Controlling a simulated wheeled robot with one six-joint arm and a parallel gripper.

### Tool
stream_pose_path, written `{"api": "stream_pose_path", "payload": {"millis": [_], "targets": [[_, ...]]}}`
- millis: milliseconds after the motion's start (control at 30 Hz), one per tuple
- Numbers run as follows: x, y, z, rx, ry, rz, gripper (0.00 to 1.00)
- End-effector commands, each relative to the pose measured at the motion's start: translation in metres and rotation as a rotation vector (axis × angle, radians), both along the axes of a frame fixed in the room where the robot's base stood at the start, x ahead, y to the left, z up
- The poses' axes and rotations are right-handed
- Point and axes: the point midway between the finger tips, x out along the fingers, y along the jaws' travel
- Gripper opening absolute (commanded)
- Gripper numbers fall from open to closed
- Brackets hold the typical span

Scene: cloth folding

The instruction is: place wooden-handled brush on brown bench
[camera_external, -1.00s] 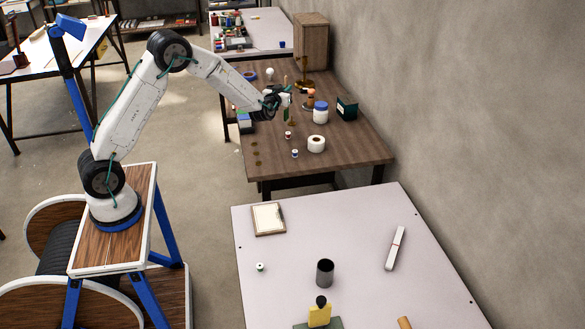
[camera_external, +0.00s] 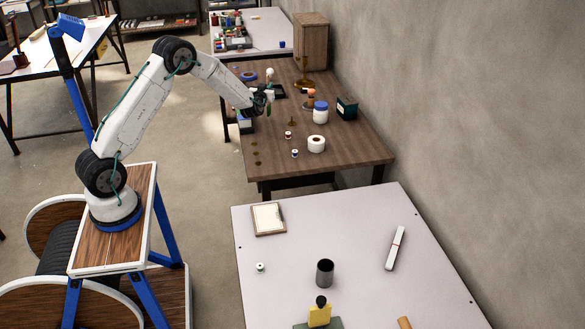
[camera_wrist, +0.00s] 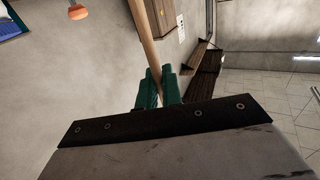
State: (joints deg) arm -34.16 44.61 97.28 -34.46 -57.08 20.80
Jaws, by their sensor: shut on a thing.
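My gripper (camera_external: 267,99) is above the left part of the brown bench (camera_external: 355,158) in the external view. In the wrist view its green fingers (camera_wrist: 158,88) are shut on the light wooden handle (camera_wrist: 145,35) of the brush. The handle runs up from between the fingers to the top edge. The brush head cannot be made out. In the external view the brush is too small and too covered by the gripper to tell clearly, and I cannot tell whether it touches the bench.
The bench's front right is clear. A pale table (camera_external: 350,225) stands nearer the camera.

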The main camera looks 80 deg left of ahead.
Motion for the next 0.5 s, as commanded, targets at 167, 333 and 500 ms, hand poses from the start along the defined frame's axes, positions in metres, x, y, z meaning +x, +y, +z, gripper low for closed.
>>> {"api": "stream_pose_path", "payload": {"millis": [167, 333, 500], "targets": [[0.0, 0.0, -0.027, -0.002, 0.003, 0.0, 0.0], [0.0, 0.0, -0.031, 0.001, 0.0, -0.001, 0.0], [0.0, 0.0, -0.032, 0.0, 0.001, -0.001, 0.0]]}}
